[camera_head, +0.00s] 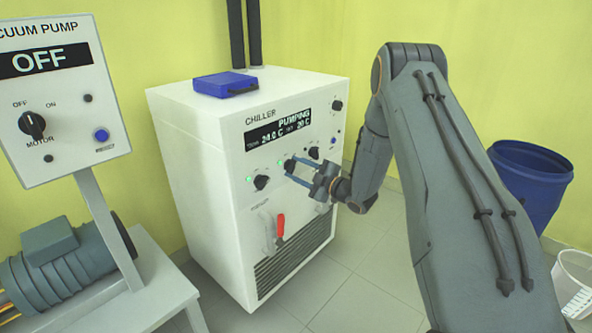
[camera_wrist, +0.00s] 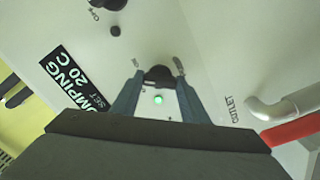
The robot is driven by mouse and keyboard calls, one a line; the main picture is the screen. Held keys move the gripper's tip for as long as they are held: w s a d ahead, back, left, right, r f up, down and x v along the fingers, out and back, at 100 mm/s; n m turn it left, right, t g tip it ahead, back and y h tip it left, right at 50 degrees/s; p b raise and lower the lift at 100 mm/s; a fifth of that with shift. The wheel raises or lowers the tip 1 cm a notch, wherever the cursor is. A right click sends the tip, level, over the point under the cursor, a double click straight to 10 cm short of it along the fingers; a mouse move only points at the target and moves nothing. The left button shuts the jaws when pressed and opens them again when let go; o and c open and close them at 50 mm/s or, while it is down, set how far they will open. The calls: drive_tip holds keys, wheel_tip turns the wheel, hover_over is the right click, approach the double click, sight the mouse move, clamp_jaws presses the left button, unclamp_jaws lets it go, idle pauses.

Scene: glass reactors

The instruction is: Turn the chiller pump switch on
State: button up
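The white chiller (camera_head: 205,165) stands in the middle of the head view. Its display (camera_head: 278,131) reads PUMPING, 24.0 C, set 20 C. The pump switch, a black knob (camera_head: 289,164), is on the front panel below the display, with a lit green lamp beside it. My gripper (camera_head: 292,166) is at this knob. In the wrist view the knob (camera_wrist: 158,76) sits between my two fingertips, with a small gap showing on each side. The green lamp (camera_wrist: 158,99) shows between the fingers. The exact angle of the knob is hard to tell.
Another black knob (camera_head: 261,182) with a green lamp is to the left on the panel. A red-handled valve (camera_head: 281,226) is below. A blue box (camera_head: 225,84) lies on the chiller. The vacuum pump panel (camera_head: 60,100) reads OFF at the left. A blue barrel (camera_head: 525,185) stands right.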

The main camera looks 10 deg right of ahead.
drive_tip(key=shift+m+p, duration=0.45)
drive_tip(key=shift+m, duration=0.95)
drive_tip(key=shift+c, duration=0.5)
drive_tip(key=shift+m, duration=1.1)
drive_tip(key=shift+s, duration=0.1)
drive_tip(key=o, duration=1.1)
drive_tip(key=shift+c, duration=0.2)
drive_tip(key=v, duration=0.7)
drive_tip(key=shift+s+d+p, duration=0.25)
drive_tip(key=shift+s+p, duration=0.05)
drive_tip(key=shift+p, duration=0.1)
